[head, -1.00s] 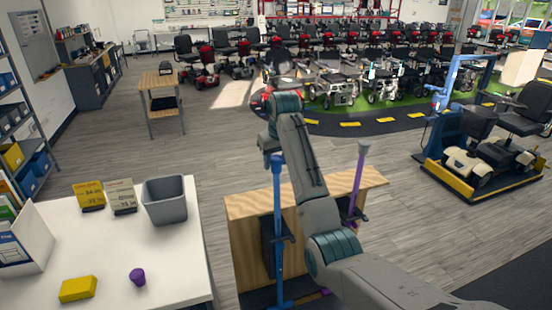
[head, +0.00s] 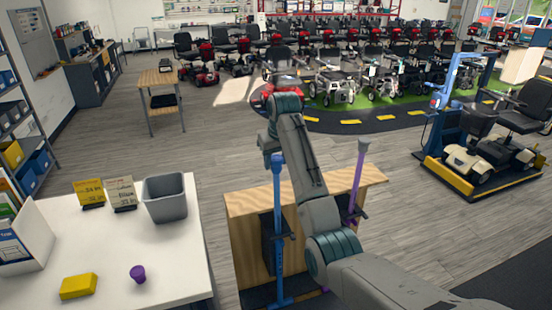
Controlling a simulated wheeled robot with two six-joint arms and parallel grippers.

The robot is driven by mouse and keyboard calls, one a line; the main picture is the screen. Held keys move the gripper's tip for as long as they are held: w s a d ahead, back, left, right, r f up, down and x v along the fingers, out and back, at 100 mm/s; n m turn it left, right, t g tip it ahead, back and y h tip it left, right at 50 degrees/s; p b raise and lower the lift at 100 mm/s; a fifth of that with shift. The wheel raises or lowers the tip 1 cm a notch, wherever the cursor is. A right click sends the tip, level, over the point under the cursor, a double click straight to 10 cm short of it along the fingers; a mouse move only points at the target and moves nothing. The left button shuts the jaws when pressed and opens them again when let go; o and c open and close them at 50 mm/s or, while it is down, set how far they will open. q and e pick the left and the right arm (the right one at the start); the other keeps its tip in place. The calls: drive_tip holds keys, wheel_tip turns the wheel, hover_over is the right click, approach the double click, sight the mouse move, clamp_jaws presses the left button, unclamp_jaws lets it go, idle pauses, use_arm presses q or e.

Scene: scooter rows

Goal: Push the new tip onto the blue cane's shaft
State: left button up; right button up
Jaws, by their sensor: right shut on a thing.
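The blue cane (head: 278,215) stands upright at the front of a wooden stand, its shaft passing a dark holder. A wider blue piece, which looks like the new tip (head: 277,160), sits at the shaft's top end, in line with it. My right gripper (head: 271,150) is at this top end, shut on the blue tip. The jaws and wrist hide part of it, so I cannot tell how far the tip sits on the shaft. My left gripper is out of view.
A purple cane (head: 356,185) stands at the right of the wooden stand (head: 245,235). On the white table (head: 180,265) at left are a grey bin (head: 165,203), a yellow block (head: 78,286), a purple tip (head: 137,274) and two small signs. Open floor lies beyond.

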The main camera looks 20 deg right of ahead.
drive_tip(key=shift+f, duration=0.6)
idle(0.5)
drive_tip(key=o, duration=1.8)
